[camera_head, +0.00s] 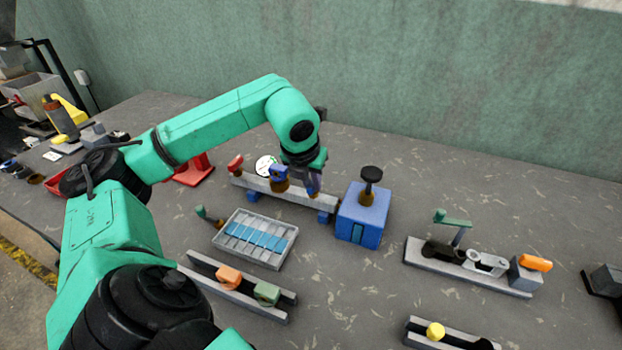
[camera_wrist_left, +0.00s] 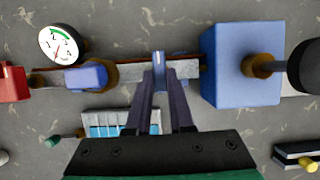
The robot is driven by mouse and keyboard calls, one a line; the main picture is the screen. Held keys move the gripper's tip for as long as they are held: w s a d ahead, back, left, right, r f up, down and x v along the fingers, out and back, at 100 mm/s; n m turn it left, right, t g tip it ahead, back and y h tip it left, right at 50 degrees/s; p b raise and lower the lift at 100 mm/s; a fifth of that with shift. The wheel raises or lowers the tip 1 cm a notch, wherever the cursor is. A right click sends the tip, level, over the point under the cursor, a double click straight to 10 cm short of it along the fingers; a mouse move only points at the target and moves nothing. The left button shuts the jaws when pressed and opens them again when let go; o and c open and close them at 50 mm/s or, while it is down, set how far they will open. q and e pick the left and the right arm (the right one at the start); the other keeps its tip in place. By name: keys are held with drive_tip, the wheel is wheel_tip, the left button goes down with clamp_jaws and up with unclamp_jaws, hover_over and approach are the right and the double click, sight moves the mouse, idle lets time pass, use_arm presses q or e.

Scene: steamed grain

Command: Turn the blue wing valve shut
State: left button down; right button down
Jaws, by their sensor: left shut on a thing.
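The left gripper (camera_head: 312,188) is over the grey rail (camera_head: 248,184) that carries the valves. In the left wrist view its two dark fingers (camera_wrist_left: 158,62) are closed on a thin, upright blue wing (camera_wrist_left: 157,72), seen nearly edge-on. Its lower part is hidden by the fingers. A second blue handle (camera_head: 279,171) on a brass body stands on the rail to the left of the fingers; it also shows in the left wrist view (camera_wrist_left: 88,76), apart from them. My right gripper is not in view.
A blue box (camera_head: 362,218) with a black knob (camera_head: 371,174) stands close right of the gripper. A red handle (camera_head: 235,163) and a round dial (camera_head: 265,165) are left. A grey tray with blue strips (camera_head: 256,240) lies in front. Bare table lies beyond the box.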

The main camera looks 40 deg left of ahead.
use_arm(q)
drive_tip(key=shift+r, duration=0.15)
drive_tip(key=c, duration=0.8)
unclamp_jaws()
drive_tip(key=p+v, duration=0.2)
drive_tip(key=v, duration=1.2)
drive_tip(key=shift+r, duration=0.2)
